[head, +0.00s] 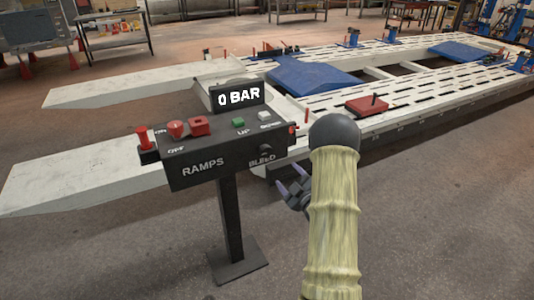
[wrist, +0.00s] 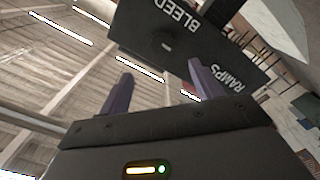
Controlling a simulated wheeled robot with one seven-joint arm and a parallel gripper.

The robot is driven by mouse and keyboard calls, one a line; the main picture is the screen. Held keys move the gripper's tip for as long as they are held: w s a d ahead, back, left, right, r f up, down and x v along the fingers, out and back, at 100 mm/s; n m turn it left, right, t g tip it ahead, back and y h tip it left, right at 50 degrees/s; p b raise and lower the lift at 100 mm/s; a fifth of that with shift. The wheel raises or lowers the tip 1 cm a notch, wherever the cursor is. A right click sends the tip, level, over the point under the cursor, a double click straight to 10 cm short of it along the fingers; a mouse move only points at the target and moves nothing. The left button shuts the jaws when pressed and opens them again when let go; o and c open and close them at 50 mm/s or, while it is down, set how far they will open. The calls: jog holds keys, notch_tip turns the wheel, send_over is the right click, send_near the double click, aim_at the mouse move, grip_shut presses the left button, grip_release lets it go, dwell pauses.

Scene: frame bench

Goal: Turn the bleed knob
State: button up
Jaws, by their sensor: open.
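The bleed knob (head: 265,150) is a small dark round knob on the front face of the black control box (head: 190,182), just above the white word BLEED. In the wrist view the box appears turned over, and the knob (wrist: 166,45) shows as a dark disc with a pale mark near the BLEED lettering. My gripper (head: 292,190) is below and to the right of the knob in the head view, partly hidden by my arm. In the wrist view its two purple fingers (wrist: 158,72) are spread, with nothing between them. The knob lies beyond the fingertips, apart from them.
A display (head: 237,96) on the box reads 0 BAR. Red, green and white controls sit on its top. A post on a floor plate (head: 238,260) carries it. Behind stands the white frame bench (head: 420,112) with ramps, blue plates and a red block (head: 367,106).

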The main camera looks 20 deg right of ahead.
aim_at(268, 153)
jog(key=w, duration=0.5)
jog(key=w+p, duration=0.1)
jog(key=w, duration=0.4)
jog(key=w+a, duration=0.1)
jog(key=w, duration=0.4)
jog(key=shift+w+p, duration=0.4)
jog(key=shift+c, duration=0.5)
